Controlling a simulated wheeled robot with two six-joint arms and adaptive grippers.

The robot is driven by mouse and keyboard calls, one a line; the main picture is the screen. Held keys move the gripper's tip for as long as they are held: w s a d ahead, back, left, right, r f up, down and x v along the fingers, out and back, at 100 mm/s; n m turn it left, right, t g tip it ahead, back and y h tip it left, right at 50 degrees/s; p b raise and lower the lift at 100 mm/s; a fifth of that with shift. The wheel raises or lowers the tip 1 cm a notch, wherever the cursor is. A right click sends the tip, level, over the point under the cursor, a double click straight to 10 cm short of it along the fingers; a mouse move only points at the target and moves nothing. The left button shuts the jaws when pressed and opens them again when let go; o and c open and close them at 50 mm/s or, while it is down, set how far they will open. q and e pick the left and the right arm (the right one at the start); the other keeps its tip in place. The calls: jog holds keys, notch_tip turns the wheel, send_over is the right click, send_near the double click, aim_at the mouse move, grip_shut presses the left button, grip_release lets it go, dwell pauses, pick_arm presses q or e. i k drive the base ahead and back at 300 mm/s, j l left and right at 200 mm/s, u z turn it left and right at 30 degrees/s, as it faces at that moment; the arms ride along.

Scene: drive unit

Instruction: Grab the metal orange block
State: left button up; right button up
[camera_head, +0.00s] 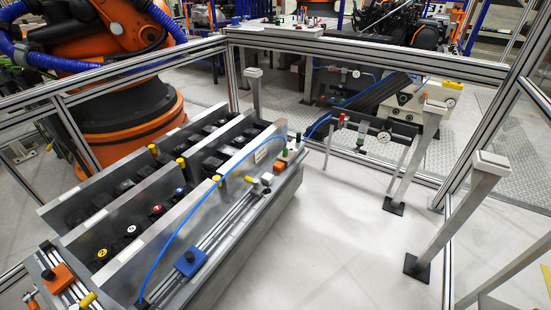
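An orange block (62,275) with a dark round knob on top sits on the metal rails at the lower left, near the front end of the drive unit (125,215). A similar blue block (190,263) sits on the rail along the unit's right side. A smaller orange piece (31,302) is at the bottom left edge, partly cut off. Neither of my grippers is in view, and nothing touches the orange block.
Upright metal plates and dark parts with coloured caps fill the unit. A thin blue hose (165,245) arches over it. Grey posts (460,210) stand at the right. An aluminium frame and an orange robot arm (125,120) are behind. The white floor (330,240) at the centre right is clear.

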aim_at(278, 166)
jog(key=i+l+u, duration=0.15)
jog(key=i+u, duration=0.25)
jog(key=i+l+u, duration=0.2)
jog(key=u, duration=0.15)
jog(key=i+l+u, duration=0.2)
jog(key=l+u, duration=0.2)
jog(key=i+l, duration=0.2)
jog(key=l, duration=0.15)
jog(key=i+l, duration=0.2)
jog(key=l, duration=0.15)
jog(key=i+l+u, duration=0.1)
jog(key=l, duration=0.25)
jog(key=i+l, duration=0.45)
jog(key=l, duration=0.25)
jog(key=i+l+u, duration=0.1)
jog(key=l, duration=0.3)
jog(key=i, duration=0.1)
